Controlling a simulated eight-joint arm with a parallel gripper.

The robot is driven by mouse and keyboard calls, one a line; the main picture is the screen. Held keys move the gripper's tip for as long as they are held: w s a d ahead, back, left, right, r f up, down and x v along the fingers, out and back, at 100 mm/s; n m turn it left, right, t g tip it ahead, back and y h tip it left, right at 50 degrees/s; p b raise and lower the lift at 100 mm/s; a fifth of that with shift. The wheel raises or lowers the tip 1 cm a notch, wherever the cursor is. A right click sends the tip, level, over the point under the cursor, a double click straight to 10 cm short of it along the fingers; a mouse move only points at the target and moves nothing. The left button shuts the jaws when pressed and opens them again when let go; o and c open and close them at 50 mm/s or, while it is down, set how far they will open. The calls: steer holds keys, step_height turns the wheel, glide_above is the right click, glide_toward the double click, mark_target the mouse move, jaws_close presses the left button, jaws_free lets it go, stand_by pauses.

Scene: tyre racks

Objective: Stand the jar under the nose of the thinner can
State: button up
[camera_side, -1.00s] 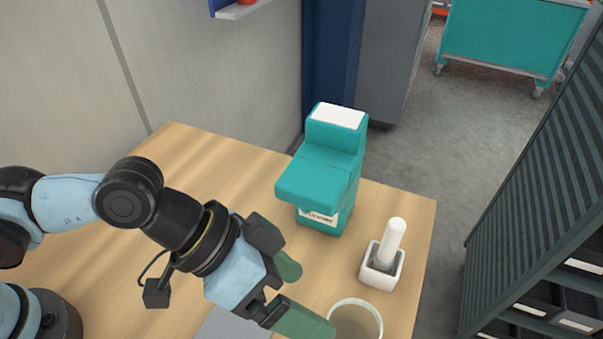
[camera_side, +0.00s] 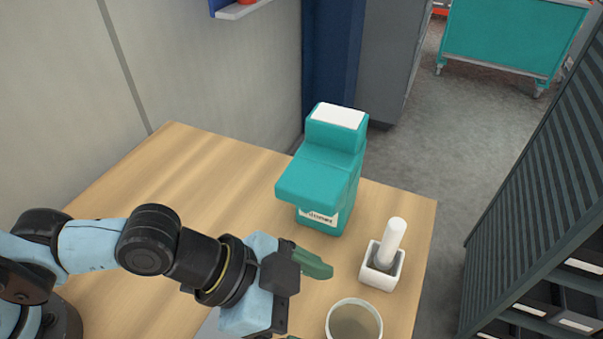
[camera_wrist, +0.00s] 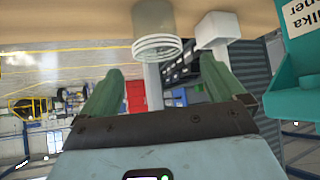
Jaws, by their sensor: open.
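The jar (camera_side: 354,322), a clear round open-topped vessel, stands upright on the table near its front right in the side view. The teal thinner can (camera_side: 330,180) stands behind it, its nose (camera_side: 312,180) jutting left over bare tabletop. My gripper (camera_side: 303,300) is open and empty, left of the jar; its lower finger is mostly cut off by the frame's bottom. In the wrist view, which is upside down, the jar (camera_wrist: 157,47) appears beyond and between the spread green fingers (camera_wrist: 162,82), apart from them. Part of the can (camera_wrist: 298,60) shows at the right.
A white square pot (camera_side: 382,272) with an upright white stick (camera_side: 391,240) stands between jar and can, to the right. The wooden table (camera_side: 200,180) is clear left of the can. Its right edge is close to the pot. A dark rack (camera_side: 545,210) stands beyond.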

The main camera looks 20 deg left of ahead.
mark_target(374, 330)
steer(key=shift+x, duration=3.6)
steer(key=shift+s+d, duration=0.15)
steer(key=shift+r, duration=0.1)
steer(key=c, duration=1.3)
steer(key=shift+r, duration=0.15)
